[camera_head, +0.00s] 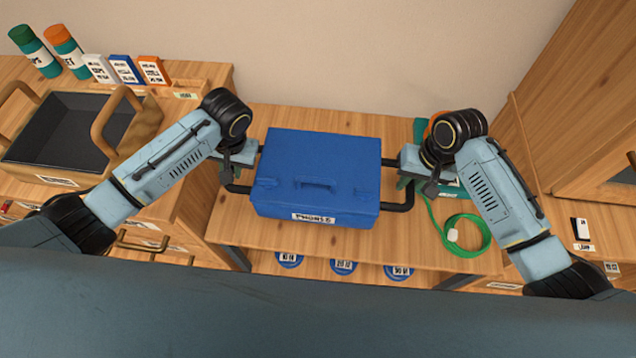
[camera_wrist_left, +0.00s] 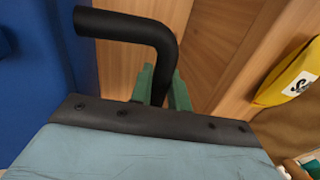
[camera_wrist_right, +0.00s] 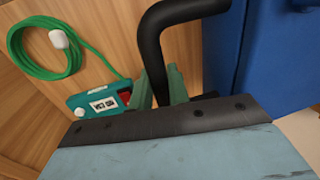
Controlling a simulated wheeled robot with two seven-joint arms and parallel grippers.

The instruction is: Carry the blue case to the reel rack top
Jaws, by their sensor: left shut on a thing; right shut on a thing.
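The blue case (camera_head: 315,165), labelled PHONES, is level in the middle of the head view, over a wooden rack top (camera_head: 270,240). I cannot tell whether it touches that top. It has a black side handle at each end. My left gripper (camera_head: 235,178) is shut on the left handle; the green fingers close around the black bar (camera_wrist_left: 165,60) in the left wrist view. My right gripper (camera_head: 408,178) is shut on the right handle, and its fingers straddle the black bar (camera_wrist_right: 150,50) in the right wrist view. The case's blue side (camera_wrist_right: 285,60) shows beside it.
A green cord coil (camera_head: 466,235) and a teal device (camera_wrist_right: 98,102) lie right of the case. At left, a dark tray with wooden handles (camera_head: 60,135) stands on a counter, with bottles (camera_head: 65,45) and small boxes behind. Blue labelled reels (camera_head: 342,266) show below the top's front edge.

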